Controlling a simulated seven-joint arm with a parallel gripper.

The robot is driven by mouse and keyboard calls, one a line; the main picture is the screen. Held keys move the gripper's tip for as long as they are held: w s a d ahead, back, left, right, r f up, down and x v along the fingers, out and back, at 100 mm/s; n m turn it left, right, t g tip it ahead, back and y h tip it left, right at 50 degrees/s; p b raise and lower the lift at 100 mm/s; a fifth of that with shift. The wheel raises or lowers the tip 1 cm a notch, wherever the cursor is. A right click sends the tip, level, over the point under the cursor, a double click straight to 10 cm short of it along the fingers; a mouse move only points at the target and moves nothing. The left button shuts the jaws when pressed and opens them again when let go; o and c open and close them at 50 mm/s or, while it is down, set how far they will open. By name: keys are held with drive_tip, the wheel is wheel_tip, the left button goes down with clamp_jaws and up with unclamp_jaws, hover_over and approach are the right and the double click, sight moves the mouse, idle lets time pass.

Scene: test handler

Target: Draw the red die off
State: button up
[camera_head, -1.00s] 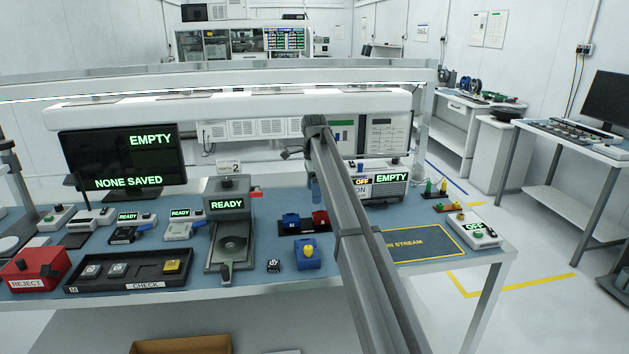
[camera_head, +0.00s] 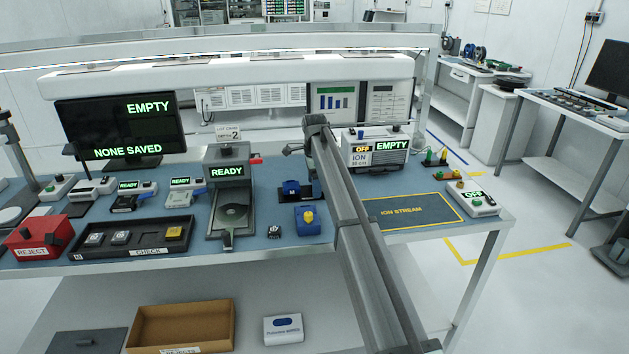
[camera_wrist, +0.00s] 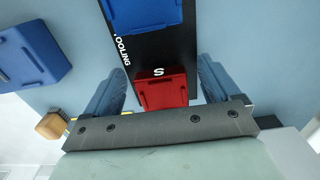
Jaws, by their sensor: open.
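The red die (camera_wrist: 166,92), marked with a white S, sits on the black tooling bar (camera_wrist: 130,62) in the wrist view. My gripper (camera_wrist: 162,74) is open, with one blue-grey finger on each side of the red die and a small gap on both sides. The palm hides the near part of the die. A blue die (camera_wrist: 145,24) sits on the same bar beyond it. In the head view the blue die (camera_head: 291,189) shows left of my arm, which covers most or all of the red die.
A blue block (camera_head: 307,220) with a yellow knob stands in front of the tooling bar. A grey machine reading READY (camera_head: 227,172) stands to the left. The ion stream mat (camera_head: 430,220) to the right is bare. The ion unit (camera_head: 372,155) stands behind it.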

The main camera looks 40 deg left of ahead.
drive_tip(key=shift+c, duration=0.3)
drive_tip(key=c, duration=1.2)
drive_tip(key=shift+o, duration=0.2)
drive_tip(key=shift+r, duration=0.85)
drive_tip(key=shift+r, duration=0.65)
